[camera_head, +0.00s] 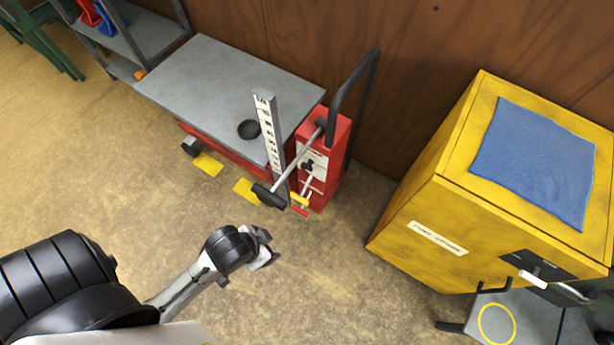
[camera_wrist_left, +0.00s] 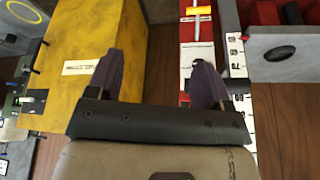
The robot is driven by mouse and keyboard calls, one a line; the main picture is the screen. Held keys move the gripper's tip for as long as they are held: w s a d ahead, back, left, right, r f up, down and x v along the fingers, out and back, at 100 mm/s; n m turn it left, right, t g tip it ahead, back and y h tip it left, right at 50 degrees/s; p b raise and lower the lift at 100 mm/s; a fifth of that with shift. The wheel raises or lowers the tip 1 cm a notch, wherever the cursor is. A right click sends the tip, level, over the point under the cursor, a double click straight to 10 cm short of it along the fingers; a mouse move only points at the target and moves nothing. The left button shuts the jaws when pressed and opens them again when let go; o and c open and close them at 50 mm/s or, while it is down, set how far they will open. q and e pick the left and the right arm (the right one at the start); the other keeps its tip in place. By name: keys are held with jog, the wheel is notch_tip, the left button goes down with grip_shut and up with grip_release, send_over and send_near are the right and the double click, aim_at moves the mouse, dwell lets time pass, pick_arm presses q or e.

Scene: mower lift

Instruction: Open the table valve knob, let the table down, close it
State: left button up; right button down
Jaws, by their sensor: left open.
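The lift table has a grey top (camera_head: 210,85) over a red base, with a dark round spot on the top near an upright white number scale (camera_head: 267,130). At its right end stands a red pump unit (camera_head: 338,140). A yellow knob (camera_head: 299,200) sits low on the unit's front; it also shows as a yellow T-bar in the left wrist view (camera_wrist_left: 199,11). A lever with a black grip (camera_head: 268,196) reaches out beside it. My left gripper (camera_head: 268,248) is open and empty, in front of the unit and apart from the knob. My right gripper is not in view.
A yellow cabinet (camera_head: 420,210) with a blue cloth (camera_head: 535,150) on top stands to the right. A black bar handle (camera_head: 355,85) rises behind the pump unit by the wooden wall. A grey shelf (camera_head: 150,35) stands back left.

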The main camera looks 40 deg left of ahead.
pick_arm(q)
jog(key=w+d+f+m+t+h+b, duration=0.1)
jog(key=w+f+b, duration=0.25)
jog(key=f, duration=0.25)
jog(key=w+f+t+h+b, duration=0.1)
jog(key=w+f+b, duration=0.1)
jog(key=f+b, duration=0.35)
jog(key=n+t+y, duration=0.5)
jog(key=t, duration=0.7)
send_near(305, 169)
jog(key=w, duration=0.3)
jog(key=w+b, duration=0.1)
jog(key=w, duration=0.2)
jog(key=w+a+b, duration=0.1)
jog(key=w, duration=0.2)
jog(key=shift+w+r, duration=0.2)
jog(key=shift+w, duration=0.1)
jog(key=shift+w+a+r, duration=0.1)
jog(key=shift+w, duration=0.65)
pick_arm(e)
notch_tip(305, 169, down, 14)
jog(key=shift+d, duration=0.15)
pick_arm(q)
jog(key=c, duration=0.9)
